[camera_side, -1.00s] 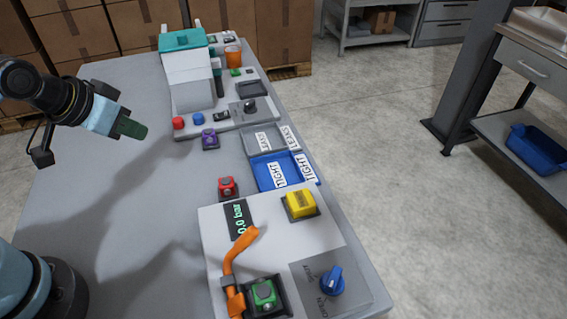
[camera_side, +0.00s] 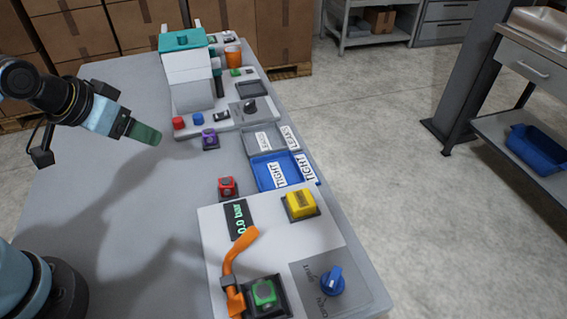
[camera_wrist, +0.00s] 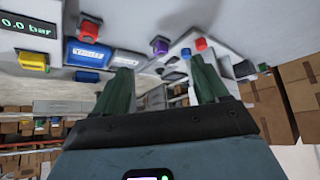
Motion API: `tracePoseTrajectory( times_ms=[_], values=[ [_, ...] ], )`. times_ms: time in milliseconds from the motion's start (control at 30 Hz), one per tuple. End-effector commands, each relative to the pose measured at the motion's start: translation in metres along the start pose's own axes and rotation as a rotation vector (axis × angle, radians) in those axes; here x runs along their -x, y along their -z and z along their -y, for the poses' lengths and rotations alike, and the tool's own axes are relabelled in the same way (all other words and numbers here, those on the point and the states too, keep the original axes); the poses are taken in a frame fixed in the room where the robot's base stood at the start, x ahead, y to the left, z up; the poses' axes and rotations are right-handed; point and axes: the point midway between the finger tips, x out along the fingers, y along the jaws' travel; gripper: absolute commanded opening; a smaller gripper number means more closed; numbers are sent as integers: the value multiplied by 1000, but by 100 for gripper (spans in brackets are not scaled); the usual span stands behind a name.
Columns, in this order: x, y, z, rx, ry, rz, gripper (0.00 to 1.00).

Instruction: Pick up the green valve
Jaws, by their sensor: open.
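The green valve (camera_side: 264,292) is a small green block with a round grey top. In the side view it sits in a black holder at the front of the light panel, right next to an orange lever clamp (camera_side: 236,262). I cannot make out the valve in the wrist view. My gripper (camera_side: 148,134) has green fingers and hangs in the air over the left side of the table, well back and left of the valve. In the wrist view my gripper's two fingers (camera_wrist: 160,66) are spread apart with nothing between them.
The panel carries a pressure display (camera_side: 239,219), a yellow block (camera_side: 300,205) and a blue knob (camera_side: 332,281). A red valve (camera_side: 228,187) and a purple valve (camera_side: 210,139) stand behind it, near a blue tray (camera_side: 262,181) and grey tray (camera_side: 250,141). The table's left side is clear.

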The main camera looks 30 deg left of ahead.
Motion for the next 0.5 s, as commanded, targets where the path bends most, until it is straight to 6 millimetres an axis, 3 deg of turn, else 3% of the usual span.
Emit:
tracePoseTrajectory(
  times_ms=[167,267,367,500],
  values=[
    [0,1,-2,-4,-4,3,73],
    [2,5,-16,-32,-30,28,73],
    [6,12,-45,-94,-82,85,73],
    [17,18,-106,-221,-164,202,73]
  ],
)
